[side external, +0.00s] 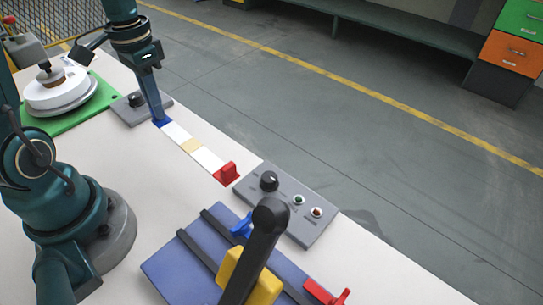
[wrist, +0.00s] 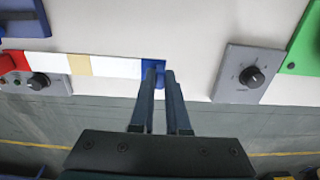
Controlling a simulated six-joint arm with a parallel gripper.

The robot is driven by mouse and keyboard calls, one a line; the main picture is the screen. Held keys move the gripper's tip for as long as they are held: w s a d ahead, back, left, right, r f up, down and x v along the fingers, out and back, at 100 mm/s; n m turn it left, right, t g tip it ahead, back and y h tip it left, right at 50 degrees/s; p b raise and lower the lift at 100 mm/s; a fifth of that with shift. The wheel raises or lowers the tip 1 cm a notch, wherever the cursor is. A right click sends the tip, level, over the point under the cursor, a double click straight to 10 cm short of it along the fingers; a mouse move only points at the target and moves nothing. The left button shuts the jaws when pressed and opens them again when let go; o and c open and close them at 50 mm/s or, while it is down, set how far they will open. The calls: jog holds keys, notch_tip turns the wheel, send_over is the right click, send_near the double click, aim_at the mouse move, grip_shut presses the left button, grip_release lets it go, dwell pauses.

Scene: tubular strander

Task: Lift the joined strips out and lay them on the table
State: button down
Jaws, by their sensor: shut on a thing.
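The joined strips show as two white lengths (side external: 207,160) with a tan band (side external: 191,146) between them. They have a blue end (wrist: 153,67) and a red end (side external: 228,173). My gripper (side external: 160,120) points down at the blue end and is shut on it. In the wrist view, the fingers (wrist: 160,70) are close together on the blue end, and the strips run off to the left. The strips lie along the front edge of the white table (side external: 130,185); I cannot tell whether they touch its top. They are outside the blue bed (side external: 185,262).
The blue bed carries dark rails, yellow blocks (side external: 232,266) and a black lever (side external: 262,240). A grey control panel (side external: 330,228) stands beside it. A small knob box (side external: 137,106) is near my gripper. A white round device (side external: 62,92) sits on a green mat (side external: 101,100).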

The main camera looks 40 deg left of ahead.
jog(key=a, duration=0.6)
jog(key=shift+s+a, duration=0.15)
jog(key=shift+a, duration=0.25)
dwell(0.3)
jog(key=shift+f, duration=0.15)
dwell(0.4)
jog(key=shift+f, duration=3.35)
jog(key=c, duration=0.8)
grip_release()
jog(key=shift+r, duration=0.1)
